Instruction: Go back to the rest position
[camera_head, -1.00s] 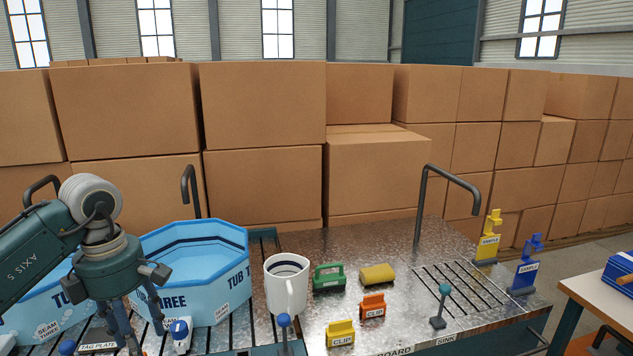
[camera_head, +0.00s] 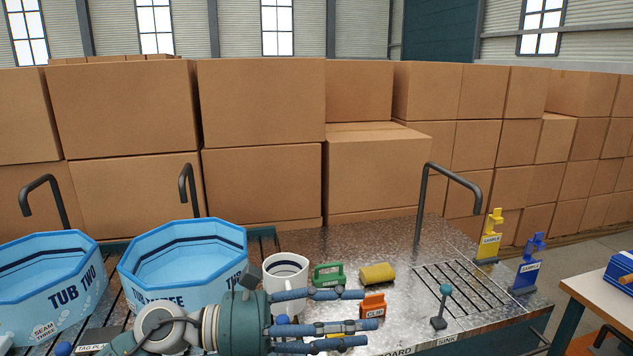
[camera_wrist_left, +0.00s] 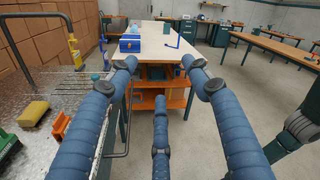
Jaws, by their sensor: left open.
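My left gripper (camera_head: 345,320) reaches in from the lower left in the head view, its fingers pointing right in front of the bench. In the left wrist view its fingers (camera_wrist_left: 160,75) are spread open with nothing between them. The fingers partly cover the yellow clip (camera_head: 345,327) and the lower part of the white mug (camera_head: 287,268).
Two blue tubs, tub two (camera_head: 45,285) and tub three (camera_head: 185,265), stand at left. A tap (camera_head: 450,180) rises behind.

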